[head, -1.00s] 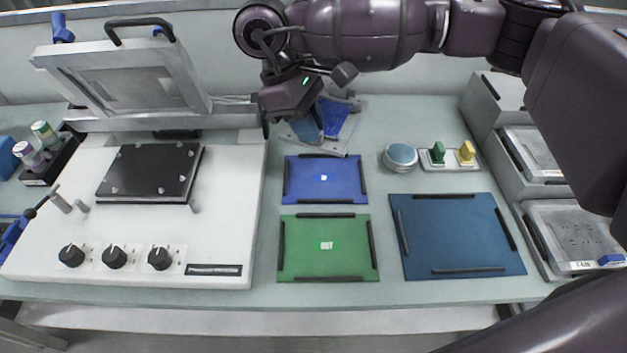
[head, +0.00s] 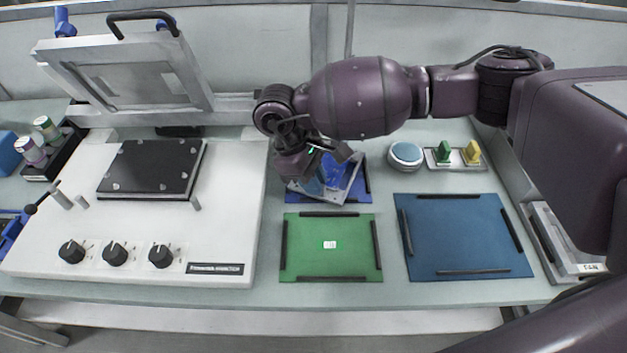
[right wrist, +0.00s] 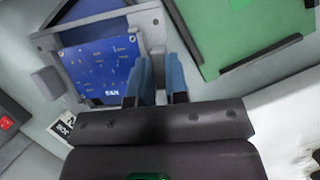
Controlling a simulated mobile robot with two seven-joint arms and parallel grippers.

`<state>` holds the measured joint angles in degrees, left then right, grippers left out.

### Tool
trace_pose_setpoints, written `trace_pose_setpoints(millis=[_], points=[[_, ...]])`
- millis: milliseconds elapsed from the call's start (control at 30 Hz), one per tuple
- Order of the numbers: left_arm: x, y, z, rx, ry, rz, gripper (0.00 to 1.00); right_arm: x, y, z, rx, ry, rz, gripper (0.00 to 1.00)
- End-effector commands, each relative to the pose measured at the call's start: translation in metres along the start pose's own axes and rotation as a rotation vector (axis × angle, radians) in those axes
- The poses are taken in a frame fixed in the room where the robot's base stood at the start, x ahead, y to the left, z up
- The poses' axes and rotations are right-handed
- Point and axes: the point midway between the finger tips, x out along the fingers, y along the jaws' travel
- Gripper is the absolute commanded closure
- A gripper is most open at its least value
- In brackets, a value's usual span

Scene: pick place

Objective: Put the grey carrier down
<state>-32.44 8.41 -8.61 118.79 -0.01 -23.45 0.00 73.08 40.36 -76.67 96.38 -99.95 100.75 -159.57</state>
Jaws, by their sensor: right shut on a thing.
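The grey carrier (head: 350,186) is a flat frame around a blue board (head: 337,172). It is over the blue mat (head: 364,193) behind the green mat, turned at an angle to it. My right gripper (head: 322,178) is shut on the carrier's edge. In the right wrist view the blue fingertips of the gripper (right wrist: 158,80) close at the side of the grey carrier (right wrist: 150,22), beside the blue board (right wrist: 100,66). I cannot tell whether the carrier touches the mat. My left gripper is out of view.
The green mat (head: 331,262) lies in front, with the larger dark blue mat (head: 465,240) to its right. A white press machine (head: 130,240) with its lid up stands at left. A round blue-topped tin (head: 405,153) and a holder with green and yellow pieces (head: 452,161) stand behind right.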

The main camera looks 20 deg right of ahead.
Motion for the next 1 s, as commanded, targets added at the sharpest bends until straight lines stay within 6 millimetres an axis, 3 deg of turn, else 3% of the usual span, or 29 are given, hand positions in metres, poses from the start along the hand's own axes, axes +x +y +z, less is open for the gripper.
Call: trace_pose_setpoints(millis=[500,533,667,1000], points=[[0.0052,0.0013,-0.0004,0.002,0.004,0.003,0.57,0.0120,0.0003,-0.0052,-0.001,0.000,0.000,1.00],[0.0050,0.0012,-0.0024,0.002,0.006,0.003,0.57,0.0109,0.0002,-0.0047,0.000,0.000,0.001,0.81],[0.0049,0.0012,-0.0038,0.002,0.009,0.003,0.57,0.0101,0.0004,-0.0044,0.000,0.001,0.001,0.61],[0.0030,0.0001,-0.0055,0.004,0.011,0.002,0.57,0.0075,0.0005,-0.0033,0.001,0.002,0.002,0.60]])
